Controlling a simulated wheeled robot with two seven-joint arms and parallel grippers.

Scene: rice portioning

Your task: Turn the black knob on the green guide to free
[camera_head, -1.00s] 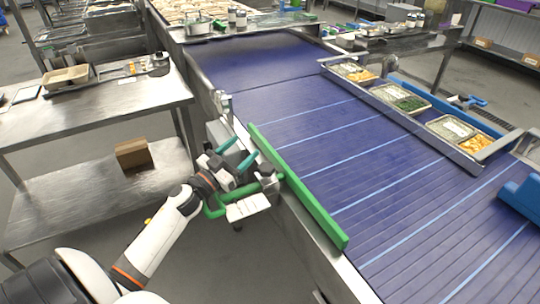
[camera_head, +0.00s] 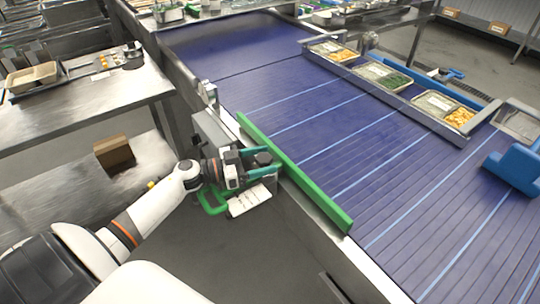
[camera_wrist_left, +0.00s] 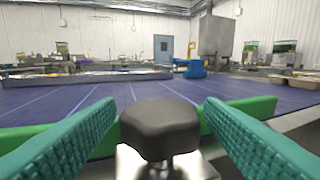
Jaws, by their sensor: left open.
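The green guide (camera_head: 292,172) runs along the near edge of the blue conveyor belt in the head view. The black knob (camera_head: 263,158) sits on a metal mount beside the guide's outer side. In the left wrist view the knob (camera_wrist_left: 160,127) is dark and rounded, in front of the guide (camera_wrist_left: 255,106). My left gripper (camera_head: 262,161) is open, with its teal fingers on either side of the knob. In the wrist view a gap shows between the knob and each finger (camera_wrist_left: 158,125). My right gripper is not in view.
A green bent handle (camera_head: 212,207) and a white label plate (camera_head: 249,200) sit just below my left gripper. A steel table (camera_head: 85,110) stands at left, with a brown box (camera_head: 114,153) on its lower shelf. Food trays (camera_head: 383,76) line the belt's far side.

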